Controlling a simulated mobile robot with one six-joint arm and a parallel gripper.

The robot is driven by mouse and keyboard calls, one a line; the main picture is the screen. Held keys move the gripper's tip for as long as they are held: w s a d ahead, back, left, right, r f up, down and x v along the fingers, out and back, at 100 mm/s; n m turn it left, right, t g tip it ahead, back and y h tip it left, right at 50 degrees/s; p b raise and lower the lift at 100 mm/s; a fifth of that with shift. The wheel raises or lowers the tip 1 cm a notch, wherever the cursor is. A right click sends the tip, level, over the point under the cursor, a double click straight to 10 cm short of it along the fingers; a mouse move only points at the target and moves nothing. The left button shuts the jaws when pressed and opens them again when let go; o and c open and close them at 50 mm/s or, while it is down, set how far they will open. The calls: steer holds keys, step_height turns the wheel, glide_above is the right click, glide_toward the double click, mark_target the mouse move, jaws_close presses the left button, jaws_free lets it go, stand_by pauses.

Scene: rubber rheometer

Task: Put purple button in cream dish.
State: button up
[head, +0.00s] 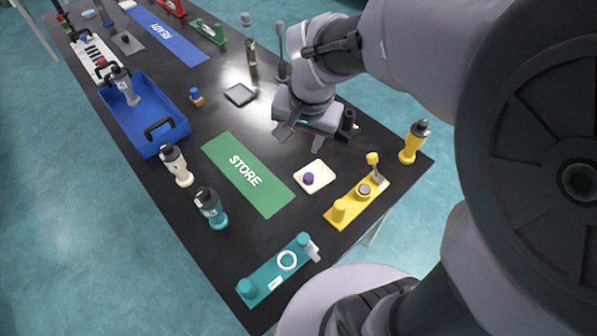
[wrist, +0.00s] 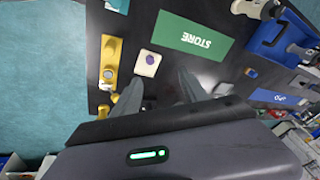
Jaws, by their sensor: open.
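The cream dish (head: 323,182) is a small square tray on the black table, between the green STORE mat and the yellow stand. The purple button (head: 308,178) sits inside it, towards its left side in the head view. In the wrist view the dish (wrist: 146,71) shows beyond my fingertips, with the purple button (wrist: 150,59) in it. My gripper (wrist: 160,88) is open and empty, apart from the button. In the head view my gripper (head: 300,138) hangs over the table behind the dish; its fingertips are hard to make out there.
The green STORE mat (head: 245,173) lies left of the dish. A yellow stand (head: 352,203) with upright parts is at its right, and a yellow bottle (head: 412,142) stands near the table edge. A teal stand (head: 275,272) is in front. A blue tray (head: 145,112) is further left.

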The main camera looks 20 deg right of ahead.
steer(key=s+a+r+n+t+y, duration=0.1)
steer(key=s+a+r, duration=0.2)
steer(key=s, duration=0.4)
steer(key=s+a+r+n+t+y, duration=0.1)
steer(key=s+a+r+n, duration=0.1)
steer(key=s, duration=0.5)
steer(key=shift+a+r+t, duration=0.3)
steer(key=shift+a+r, duration=0.15)
steer(key=shift+r, duration=0.5)
steer(key=shift+f, duration=0.1)
